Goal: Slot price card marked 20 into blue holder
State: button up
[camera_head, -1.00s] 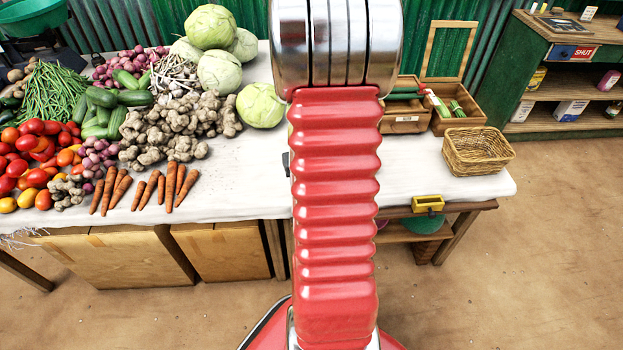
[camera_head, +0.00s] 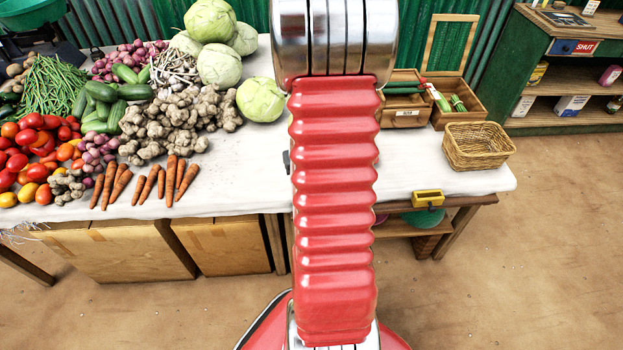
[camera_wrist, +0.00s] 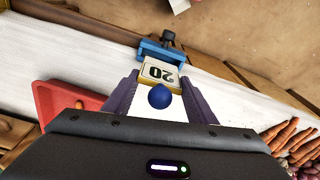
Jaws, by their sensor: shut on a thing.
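The price card marked 20 (camera_wrist: 160,72) is white with a yellowish edge and shows in the wrist view. A round blue knob (camera_wrist: 159,96) lies at its near side. My gripper (camera_wrist: 158,88) has purple fingers on both sides of the card and is shut on it. The blue holder (camera_wrist: 152,49) sits at the edge of the white table just beyond the card. The card's far edge is at the holder; I cannot tell whether it is inside the slot or only against it. In the head view my arm hides the gripper, the card and the blue holder.
A yellow holder (camera_head: 428,198) sits on the table's front edge, right of my arm. A wicker basket (camera_head: 478,146) and wooden boxes (camera_head: 405,118) stand on the right. Carrots (camera_head: 160,182) and other vegetables fill the left. A red object (camera_wrist: 62,103) lies left of my gripper.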

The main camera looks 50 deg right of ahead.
jog(key=shift+f, duration=0.2)
jog(key=shift+f, duration=1.3)
jog(key=shift+r, duration=0.15)
